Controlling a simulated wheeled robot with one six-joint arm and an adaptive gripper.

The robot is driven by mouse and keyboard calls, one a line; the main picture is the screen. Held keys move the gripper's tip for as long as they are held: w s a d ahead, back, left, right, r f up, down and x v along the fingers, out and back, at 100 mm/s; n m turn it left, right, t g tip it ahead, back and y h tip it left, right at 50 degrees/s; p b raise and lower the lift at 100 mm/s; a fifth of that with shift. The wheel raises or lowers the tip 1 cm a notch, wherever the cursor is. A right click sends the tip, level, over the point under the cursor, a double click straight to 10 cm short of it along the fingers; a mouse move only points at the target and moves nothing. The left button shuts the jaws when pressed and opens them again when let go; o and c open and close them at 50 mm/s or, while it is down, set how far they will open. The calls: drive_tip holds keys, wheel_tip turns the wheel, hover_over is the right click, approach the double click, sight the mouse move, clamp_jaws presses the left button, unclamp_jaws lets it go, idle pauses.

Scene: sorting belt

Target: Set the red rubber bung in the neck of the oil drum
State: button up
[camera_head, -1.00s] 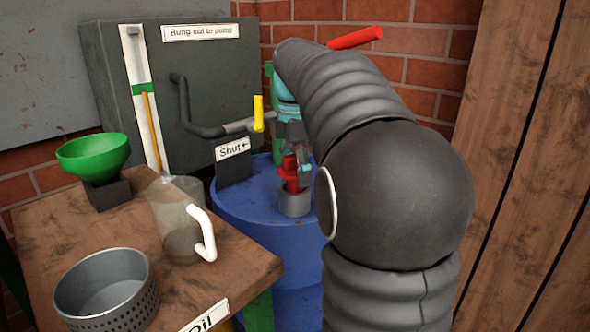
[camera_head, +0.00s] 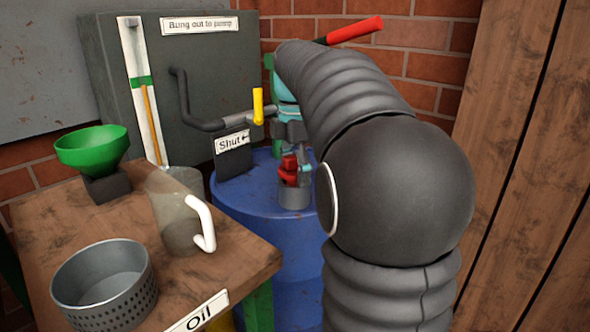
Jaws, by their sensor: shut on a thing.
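The blue oil drum (camera_head: 255,208) stands behind the table, partly hidden by my arm. Its grey neck (camera_head: 294,197) rises from the lid. The red rubber bung (camera_head: 289,170) is upright at the neck, its lower part seeming to be inside the neck's mouth; how deep it sits I cannot tell. My gripper (camera_head: 299,166) is shut on the bung from above and to the right. My arm hides most of the gripper and the right side of the drum.
A yellow-handled valve (camera_head: 258,108) and a "Shut" sign (camera_head: 233,146) stand close left of my gripper. A red-handled lever (camera_head: 355,30) is behind my arm. The table holds a clear jug (camera_head: 178,215), green funnel (camera_head: 92,150) and metal basket (camera_head: 104,285).

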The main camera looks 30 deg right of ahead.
drive_tip(key=shift+f, duration=0.3)
idle(0.4)
drive_tip(key=o, duration=1)
wheel_tip(320, 180, up, 12)
idle(0.5)
